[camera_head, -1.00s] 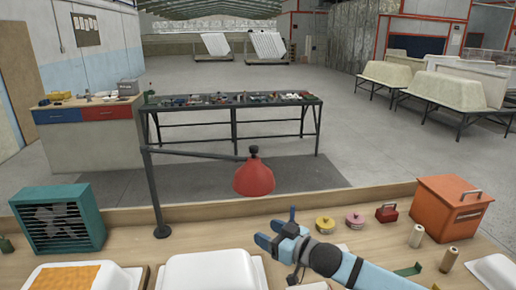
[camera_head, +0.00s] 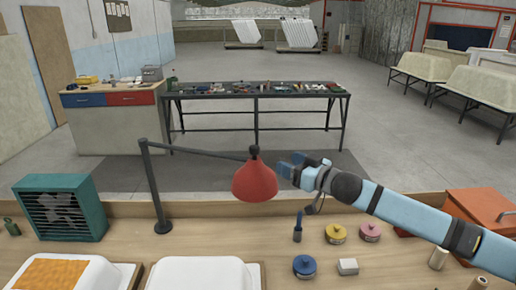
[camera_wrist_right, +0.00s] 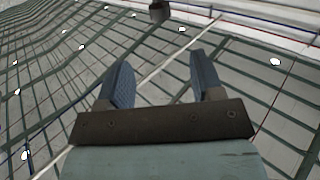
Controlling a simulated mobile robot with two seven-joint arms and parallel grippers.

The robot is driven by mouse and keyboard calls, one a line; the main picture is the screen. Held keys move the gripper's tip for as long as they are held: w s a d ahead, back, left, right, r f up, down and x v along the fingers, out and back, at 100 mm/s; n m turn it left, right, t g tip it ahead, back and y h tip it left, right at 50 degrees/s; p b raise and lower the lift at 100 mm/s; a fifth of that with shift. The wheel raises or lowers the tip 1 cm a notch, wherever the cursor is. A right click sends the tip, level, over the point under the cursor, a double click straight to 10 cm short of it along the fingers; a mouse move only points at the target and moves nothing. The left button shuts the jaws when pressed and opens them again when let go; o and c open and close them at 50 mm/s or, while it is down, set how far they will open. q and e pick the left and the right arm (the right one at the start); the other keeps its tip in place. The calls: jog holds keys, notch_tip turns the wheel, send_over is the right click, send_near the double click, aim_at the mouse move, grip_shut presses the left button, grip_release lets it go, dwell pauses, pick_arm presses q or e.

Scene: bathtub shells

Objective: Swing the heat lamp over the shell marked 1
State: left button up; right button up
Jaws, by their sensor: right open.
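The heat lamp has a red cone shade (camera_head: 255,183) with a dark knob on top. It hangs at the end of a thin dark arm from an upright post (camera_head: 156,190) on the bench's far edge. Two white shells show at the bottom of the head view: one with an orange patch (camera_head: 95,272) and a plain one (camera_head: 200,274). I can read no number on either. My right gripper (camera_head: 289,164) is open and empty, just right of the shade, with no clear contact. The wrist view shows its spread fingers (camera_wrist_right: 162,75) and a dark piece ahead. My left gripper is out of view.
A teal fan box (camera_head: 62,207) stands left of the post. Blue (camera_head: 304,267), yellow (camera_head: 336,233) and pink (camera_head: 370,232) round tins sit right of the plain shell. An orange box (camera_head: 485,212) is partly behind my right arm. A dark-topped table (camera_head: 255,90) stands behind.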

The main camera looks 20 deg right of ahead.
aim_at(258, 151)
jog(key=p+x, duration=0.2)
jog(key=x, duration=0.9)
jog(key=shift+w+a+p, duration=0.1)
jog(key=shift+w+p, duration=0.1)
jog(key=shift+p, duration=0.1)
jog(key=shift+w+a+f, duration=0.1)
jog(key=shift+w+a, duration=0.2)
jog(key=shift+w, duration=0.25)
grip_shut()
